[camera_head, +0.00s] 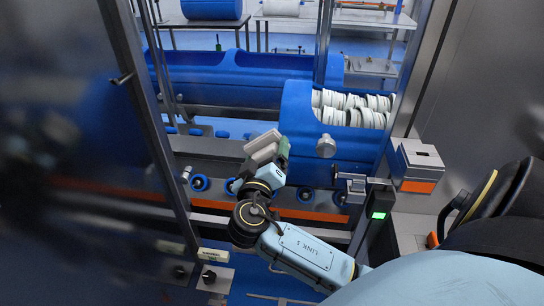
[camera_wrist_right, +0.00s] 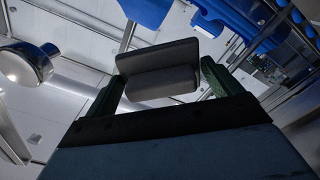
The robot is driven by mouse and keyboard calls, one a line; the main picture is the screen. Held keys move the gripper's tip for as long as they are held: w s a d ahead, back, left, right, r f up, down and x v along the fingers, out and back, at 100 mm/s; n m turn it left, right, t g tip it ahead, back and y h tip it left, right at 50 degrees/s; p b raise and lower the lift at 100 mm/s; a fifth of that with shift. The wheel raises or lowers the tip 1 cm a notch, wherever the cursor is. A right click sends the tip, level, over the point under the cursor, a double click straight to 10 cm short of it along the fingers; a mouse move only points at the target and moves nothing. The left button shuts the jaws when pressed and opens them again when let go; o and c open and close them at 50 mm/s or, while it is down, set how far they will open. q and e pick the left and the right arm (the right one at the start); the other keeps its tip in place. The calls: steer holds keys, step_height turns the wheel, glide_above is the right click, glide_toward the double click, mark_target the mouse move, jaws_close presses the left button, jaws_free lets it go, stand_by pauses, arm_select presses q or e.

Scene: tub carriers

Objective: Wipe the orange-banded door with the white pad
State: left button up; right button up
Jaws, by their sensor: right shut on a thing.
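My right gripper (camera_head: 270,153) is raised in front of the machine opening, shut on a pale grey-white pad (camera_head: 262,141). In the right wrist view the pad (camera_wrist_right: 158,68) sits between the two green fingers and looks grey in shade. A large dark, glossy door panel (camera_head: 75,120) with a metal frame and a small handle (camera_head: 122,79) fills the left of the head view. A dim orange band (camera_head: 120,191) crosses its lower part. The pad is to the right of this panel and appears apart from it. My left gripper is not in view.
A blue tub (camera_head: 295,110) holding several white discs stands behind the gripper, with a long blue tub (camera_head: 220,80) farther back. An orange strip (camera_head: 270,211) runs low across the machine. A metal box with an orange base (camera_head: 416,165) stands at right.

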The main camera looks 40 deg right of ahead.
mark_target(242, 143)
steer(key=shift+w+a+b, duration=0.45)
steer(key=shift+w+a, duration=0.35)
steer(key=shift+w, duration=0.25)
steer(key=shift+w+a+b, duration=0.9)
steer(key=shift+w+a, duration=0.35)
steer(key=shift+w, duration=0.15)
steer(key=v, duration=0.6)
steer(key=shift+s, duration=0.1)
steer(key=v, duration=0.3)
steer(key=shift+b, duration=0.35)
